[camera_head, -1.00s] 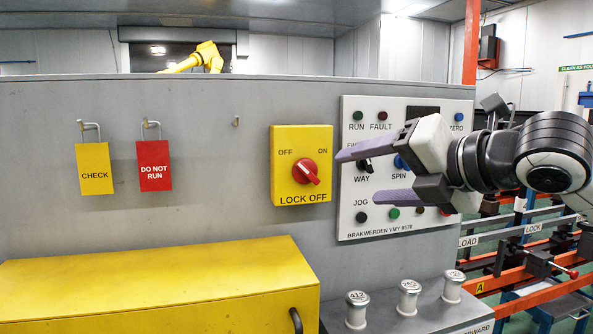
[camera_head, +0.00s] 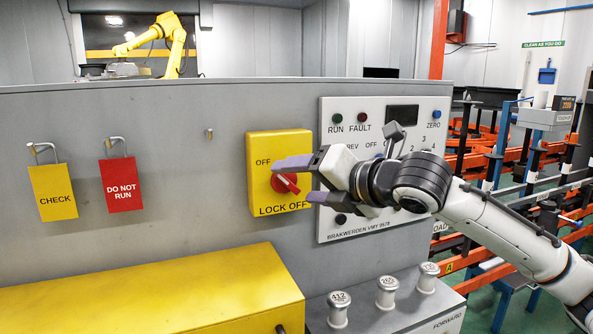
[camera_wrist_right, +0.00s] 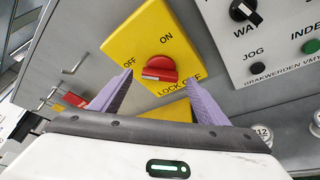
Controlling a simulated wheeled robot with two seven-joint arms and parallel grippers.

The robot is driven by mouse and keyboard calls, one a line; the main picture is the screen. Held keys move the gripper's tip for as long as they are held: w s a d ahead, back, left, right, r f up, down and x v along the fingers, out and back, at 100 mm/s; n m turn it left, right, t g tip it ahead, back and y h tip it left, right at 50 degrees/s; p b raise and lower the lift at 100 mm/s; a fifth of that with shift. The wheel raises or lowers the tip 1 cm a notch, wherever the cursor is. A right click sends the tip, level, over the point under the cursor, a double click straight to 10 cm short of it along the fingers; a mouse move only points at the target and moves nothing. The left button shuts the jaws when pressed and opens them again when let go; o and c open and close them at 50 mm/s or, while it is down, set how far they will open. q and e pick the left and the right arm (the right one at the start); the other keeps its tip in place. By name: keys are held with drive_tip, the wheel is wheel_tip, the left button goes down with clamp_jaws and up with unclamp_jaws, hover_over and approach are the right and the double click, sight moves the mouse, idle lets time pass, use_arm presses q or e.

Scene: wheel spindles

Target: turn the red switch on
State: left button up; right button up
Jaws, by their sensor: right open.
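The red switch (camera_head: 286,183) is a round knob on a yellow lock-off box (camera_head: 265,147) with OFF and ON marks on the grey panel. In the head view my right gripper (camera_head: 292,180) is in front of it and partly covers the knob and the ON mark. In the right wrist view the red switch (camera_wrist_right: 160,69) shows between the two purple fingers of my right gripper (camera_wrist_right: 155,92), which is open and empty. The knob's handle bar lies nearly level in that view, and I see no contact. My left gripper is not in view.
A white control panel (camera_head: 327,222) with knobs and buttons is right of the box, partly behind my right arm. A yellow CHECK tag (camera_head: 53,192) and a red DO NOT RUN tag (camera_head: 122,185) hang left. Below are a yellow cabinet (camera_head: 150,300) and several silver knobs (camera_head: 386,292).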

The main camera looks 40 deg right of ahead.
drive_tip(key=shift+w+f, duration=0.2)
drive_tip(key=shift+w, duration=0.5)
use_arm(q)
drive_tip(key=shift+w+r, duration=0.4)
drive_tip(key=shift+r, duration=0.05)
use_arm(e)
drive_tip(key=shift+w+f, duration=0.1)
drive_tip(key=shift+w, duration=0.1)
drive_tip(key=c, duration=1)
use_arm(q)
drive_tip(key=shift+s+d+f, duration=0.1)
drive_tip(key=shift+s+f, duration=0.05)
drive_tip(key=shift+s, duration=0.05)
use_arm(e)
drive_tip(key=shift+c, duration=0.2)
